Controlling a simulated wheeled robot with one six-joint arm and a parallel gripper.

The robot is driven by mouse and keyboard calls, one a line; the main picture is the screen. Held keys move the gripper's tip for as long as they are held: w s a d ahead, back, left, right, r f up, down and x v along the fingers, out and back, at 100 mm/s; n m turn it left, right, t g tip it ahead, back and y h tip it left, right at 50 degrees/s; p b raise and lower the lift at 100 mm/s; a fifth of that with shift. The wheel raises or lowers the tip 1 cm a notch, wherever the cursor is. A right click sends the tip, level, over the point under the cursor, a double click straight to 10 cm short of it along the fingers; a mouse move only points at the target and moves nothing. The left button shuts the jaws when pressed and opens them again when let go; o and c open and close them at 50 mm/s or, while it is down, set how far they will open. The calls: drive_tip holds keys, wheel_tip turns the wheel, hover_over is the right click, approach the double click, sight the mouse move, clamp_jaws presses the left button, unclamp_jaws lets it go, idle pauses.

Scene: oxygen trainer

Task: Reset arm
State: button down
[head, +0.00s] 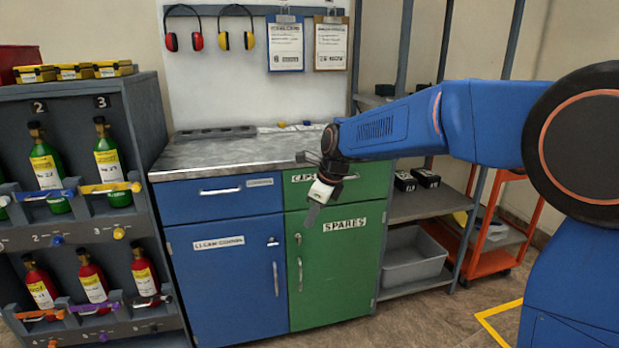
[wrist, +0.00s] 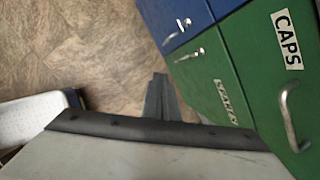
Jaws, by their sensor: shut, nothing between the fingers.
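My blue arm reaches in from the right in the head view. My gripper (head: 312,210) hangs in front of the green cabinet, pointing down, below the CAPS drawer (head: 301,190) and to the left of the SPARES label. Its fingers look closed together with nothing between them. In the wrist view the dark fingers of my gripper (wrist: 160,95) also show as one narrow shape over the floor, with the green CAPS drawer front (wrist: 270,75) to the right. Whether the gripper touches the cabinet front cannot be told; it looks apart from it in the wrist view.
A blue cabinet (head: 225,275) stands left of the green SPARES door (head: 340,275), both shut under a grey worktop (head: 225,150). A rack of green and red bottles (head: 60,230) stands at the left. A shelf with a grey bin (head: 412,262) and an orange cart (head: 495,255) stand at the right.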

drive_tip(key=s+d+r+n+t+h, duration=0.1)
drive_tip(key=s+d+r+n, duration=0.1)
drive_tip(key=s+d+n, duration=0.55)
drive_tip(key=s+d+r+n+h, duration=0.1)
drive_tip(key=s+d+r+n, duration=0.15)
drive_tip(key=s+d, duration=0.85)
drive_tip(key=s+d+f+n, duration=0.3)
drive_tip(key=s+d+n, duration=0.2)
drive_tip(key=s, duration=0.4)
drive_tip(key=s+d+f+n+t+h, duration=0.1)
drive_tip(key=s+d+f+n, duration=0.3)
drive_tip(key=s, duration=0.5)
drive_tip(key=d+n, duration=0.2)
drive_tip(key=shift+d+f+n+h, duration=0.2)
drive_tip(key=shift+d+n+h, duration=0.1)
drive_tip(key=shift+n, duration=0.1)
